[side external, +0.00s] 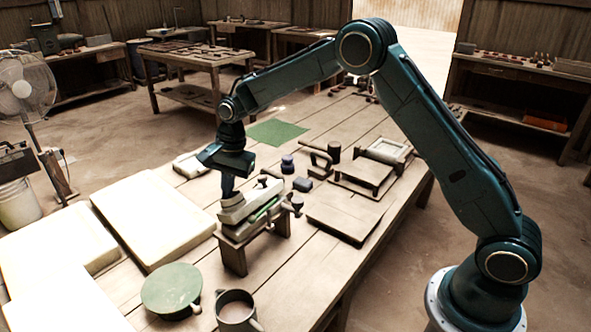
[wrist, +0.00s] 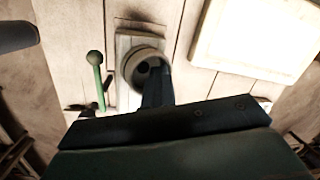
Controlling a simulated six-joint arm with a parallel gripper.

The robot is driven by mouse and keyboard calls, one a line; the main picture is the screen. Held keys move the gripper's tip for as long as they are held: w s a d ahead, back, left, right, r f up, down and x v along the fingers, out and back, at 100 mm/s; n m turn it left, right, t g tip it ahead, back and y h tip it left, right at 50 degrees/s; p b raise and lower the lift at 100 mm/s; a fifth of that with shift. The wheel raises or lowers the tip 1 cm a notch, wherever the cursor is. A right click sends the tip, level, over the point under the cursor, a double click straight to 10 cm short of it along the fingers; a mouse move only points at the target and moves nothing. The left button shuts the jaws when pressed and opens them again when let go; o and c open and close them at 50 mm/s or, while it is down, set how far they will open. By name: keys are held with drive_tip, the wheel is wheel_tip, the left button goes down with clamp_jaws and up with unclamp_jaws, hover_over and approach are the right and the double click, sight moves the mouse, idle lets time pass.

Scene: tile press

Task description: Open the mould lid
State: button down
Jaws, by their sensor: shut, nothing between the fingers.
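A small press-like fixture (side external: 236,236) stands on the table in the side view, with pale blocks on top and a green lever (side external: 264,209). I take its pale upper block (side external: 236,213) for the mould lid, but cannot be certain. A round collar (side external: 232,199) sits on that block. My gripper (side external: 228,190) points down at the collar, shut and empty. In the wrist view, my gripper's fingers (wrist: 155,80) reach over the open ring of the collar (wrist: 131,66); I cannot tell whether they touch it. The green lever with its ball end (wrist: 97,75) lies left of the collar.
Large pale slabs (side external: 150,215) lie left of the fixture. A green round lid (side external: 171,289) and a mug (side external: 236,311) stand in front. A green mat (side external: 277,132) lies behind.

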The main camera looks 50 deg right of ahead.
drive_tip(key=w+f, duration=0.4)
drive_tip(key=w, duration=0.4)
idle(0.4)
drive_tip(key=shift+w+f, duration=0.25)
drive_tip(key=shift+f, duration=0.05)
idle(1.6)
drive_tip(key=c, duration=2.2)
unclamp_jaws()
drive_tip(key=r, duration=0.4)
drive_tip(key=s+d+r, duration=0.1)
drive_tip(key=r, duration=0.4)
drive_tip(key=d+r, duration=0.1)
drive_tip(key=r, duration=0.3)
drive_tip(key=shift+s+r, duration=0.2)
drive_tip(key=shift+r, duration=0.1)
drive_tip(key=c, duration=1.2)
unclamp_jaws()
drive_tip(key=shift+d, duration=0.15)
drive_tip(key=s+d+r+n, duration=0.1)
drive_tip(key=d+n, duration=0.1)
drive_tip(key=n, duration=0.2)
drive_tip(key=d+r+n+h, duration=0.1)
drive_tip(key=d+r+n, duration=0.1)
drive_tip(key=n, duration=0.3)
drive_tip(key=s+d+r+n+g, duration=0.1)
drive_tip(key=d+n, duration=0.2)
drive_tip(key=n, duration=0.1)
drive_tip(key=shift+s+d+r+h, duration=0.15)
drive_tip(key=shift+s+d+h, duration=0.15)
drive_tip(key=shift+s+d, duration=0.05)
